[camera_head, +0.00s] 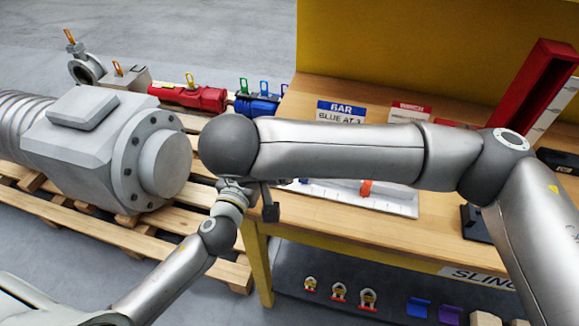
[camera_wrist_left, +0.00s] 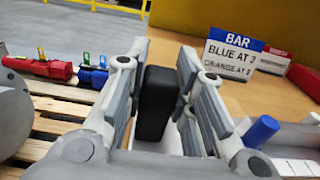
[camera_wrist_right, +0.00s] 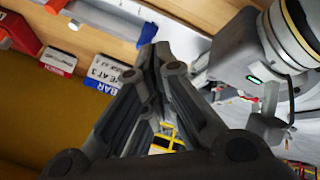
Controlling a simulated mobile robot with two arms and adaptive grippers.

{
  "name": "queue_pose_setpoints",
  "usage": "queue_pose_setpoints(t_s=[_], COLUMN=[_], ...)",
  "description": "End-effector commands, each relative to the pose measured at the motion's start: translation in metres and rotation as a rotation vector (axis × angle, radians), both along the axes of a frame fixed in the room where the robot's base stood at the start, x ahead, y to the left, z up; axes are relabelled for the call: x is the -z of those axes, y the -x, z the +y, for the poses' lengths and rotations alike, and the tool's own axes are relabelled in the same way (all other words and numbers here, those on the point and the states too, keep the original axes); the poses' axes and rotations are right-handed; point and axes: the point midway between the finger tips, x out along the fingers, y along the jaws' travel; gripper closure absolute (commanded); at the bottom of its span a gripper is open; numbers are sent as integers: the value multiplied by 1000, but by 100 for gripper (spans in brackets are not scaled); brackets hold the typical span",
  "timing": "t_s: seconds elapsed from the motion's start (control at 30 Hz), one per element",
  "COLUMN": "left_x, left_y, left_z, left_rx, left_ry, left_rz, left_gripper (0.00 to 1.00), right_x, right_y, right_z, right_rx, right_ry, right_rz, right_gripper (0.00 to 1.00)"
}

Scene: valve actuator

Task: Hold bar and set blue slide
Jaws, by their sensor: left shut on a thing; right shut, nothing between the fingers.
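The white bar (camera_head: 395,203) lies on the wooden bench, with an orange slide (camera_head: 366,188) on it. The blue slide (camera_wrist_left: 262,130) stands right of my left gripper (camera_wrist_left: 160,75) in the left wrist view. My left gripper is shut on a black block (camera_wrist_left: 158,105), at the near end of the bar. In the right wrist view, my right gripper (camera_wrist_right: 153,55) is shut and empty, its tips close to the blue slide (camera_wrist_right: 148,32); I cannot tell if they touch. In the head view my right forearm hides part of the bar and the fingertips.
A sign (camera_head: 341,111) headed BAR reads BLUE AT 3 behind the bar. A red upright channel (camera_head: 535,85) stands at the back right. A grey machine (camera_head: 100,150) and red and blue valve parts (camera_head: 188,97) lie on pallets at left. My arms are close together.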

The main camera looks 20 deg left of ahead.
Motion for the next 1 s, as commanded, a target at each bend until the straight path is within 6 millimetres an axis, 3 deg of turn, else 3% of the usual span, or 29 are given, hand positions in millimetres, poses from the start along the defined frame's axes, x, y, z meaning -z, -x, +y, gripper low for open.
queue_pose_setpoints(t_s=[0.1, 0.23, 0.7, 1.0], left_x=[-1, -1, -1, -1], left_y=[0, 0, 0, 0], left_z=[0, 0, 0, 0], left_rx=[0, 0, 0, 0], left_ry=[4, 4, 3, 2], left_rz=[-2, -2, -3, -3], left_gripper=[100, 100, 100, 100], right_x=[-10, -5, 56, 68], right_y=[-5, -12, -58, -66], right_z=[6, 7, 2, 1], right_rx=[-48, -61, -59, -60], right_ry=[26, 35, 34, 32], right_rz=[-38, -48, -47, -47], right_gripper=[100, 100, 100, 100])
